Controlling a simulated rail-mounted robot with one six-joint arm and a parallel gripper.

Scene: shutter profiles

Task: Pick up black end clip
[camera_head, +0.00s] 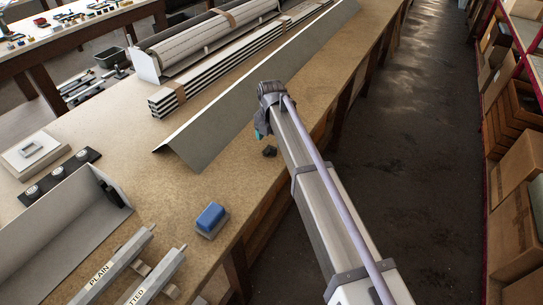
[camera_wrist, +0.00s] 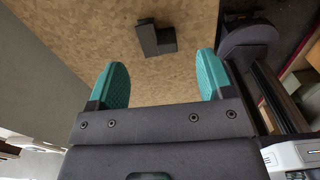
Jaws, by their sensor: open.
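The black end clip (camera_wrist: 155,40) lies on the tan workbench, a small dark angular piece. In the wrist view it sits beyond my fingertips, roughly midway between them and apart from both. It also shows in the head view as a small dark lump (camera_head: 269,151) near the bench's right edge. My gripper (camera_wrist: 161,82) has two teal-padded fingers spread wide with nothing between them. In the head view my gripper (camera_head: 259,128) hangs over the bench edge just above the clip, with one teal finger partly visible and the rest hidden by my wrist.
A grey angled metal profile (camera_head: 252,92) lies close to the left of my gripper. A blue block (camera_head: 211,217) sits nearer on the bench. A grey open tray (camera_head: 58,226) and labelled bars (camera_head: 128,270) stand front left. The aisle floor and shelves (camera_head: 515,180) are to the right.

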